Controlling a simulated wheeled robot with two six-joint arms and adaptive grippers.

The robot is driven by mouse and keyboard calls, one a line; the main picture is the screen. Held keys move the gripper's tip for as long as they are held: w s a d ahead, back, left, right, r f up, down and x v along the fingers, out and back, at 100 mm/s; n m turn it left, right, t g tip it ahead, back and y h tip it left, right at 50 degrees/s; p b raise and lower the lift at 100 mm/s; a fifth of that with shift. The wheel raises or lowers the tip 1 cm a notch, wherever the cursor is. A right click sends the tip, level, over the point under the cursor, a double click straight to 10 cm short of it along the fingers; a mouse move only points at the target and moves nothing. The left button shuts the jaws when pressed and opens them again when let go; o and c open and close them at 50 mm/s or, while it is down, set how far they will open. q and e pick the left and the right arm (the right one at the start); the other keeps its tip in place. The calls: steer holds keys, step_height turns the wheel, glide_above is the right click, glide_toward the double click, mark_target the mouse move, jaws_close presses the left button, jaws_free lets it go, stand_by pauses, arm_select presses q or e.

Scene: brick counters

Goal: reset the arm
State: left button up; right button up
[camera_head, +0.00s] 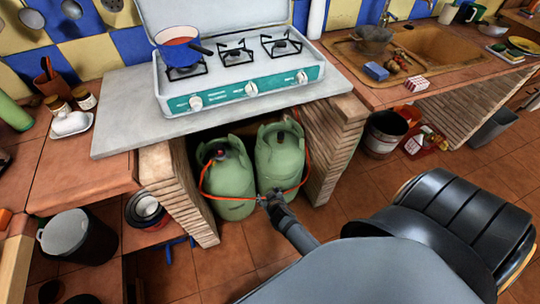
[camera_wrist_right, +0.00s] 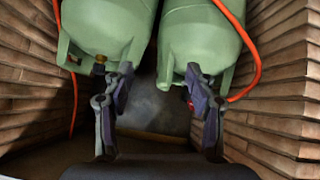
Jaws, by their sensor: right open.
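My right arm (camera_head: 298,238) reaches in from the bottom of the head view. My right gripper (camera_head: 270,198) is low in front of two green gas cylinders, in the space under the stove counter. In the right wrist view the gripper (camera_wrist_right: 158,88) is open, its two fingers apart with nothing between them. The left cylinder (camera_wrist_right: 108,22) and right cylinder (camera_wrist_right: 198,35) stand just beyond the fingers. I cannot tell whether the fingers touch them. My left gripper is not in view.
Brick walls (camera_wrist_right: 275,90) flank the space closely on both sides. An orange hose (camera_wrist_right: 243,45) hangs by the right cylinder. Above is the counter (camera_head: 125,112) with a stove (camera_head: 240,88) and a blue pot (camera_head: 178,45).

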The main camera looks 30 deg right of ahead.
stand_by(0.3)
steer(key=s+f+g+y+p, duration=0.15)
steer(key=s+f+g, duration=0.25)
steer(key=s+f, duration=0.85)
steer(key=s+d+f+g, duration=0.1)
steer(key=s+f, duration=0.1)
steer(key=s, duration=0.5)
steer(key=s+d+f+g, duration=0.1)
steer(key=s+f, duration=0.2)
steer(key=s, duration=0.4)
steer(key=s+d+f+g+p, duration=0.1)
steer(key=s+f+g, duration=0.1)
steer(key=s, duration=0.5)
steer(key=shift+s+d+f+n, duration=0.15)
steer(key=shift+s+f+n, duration=0.1)
steer(key=shift+s+n, duration=0.15)
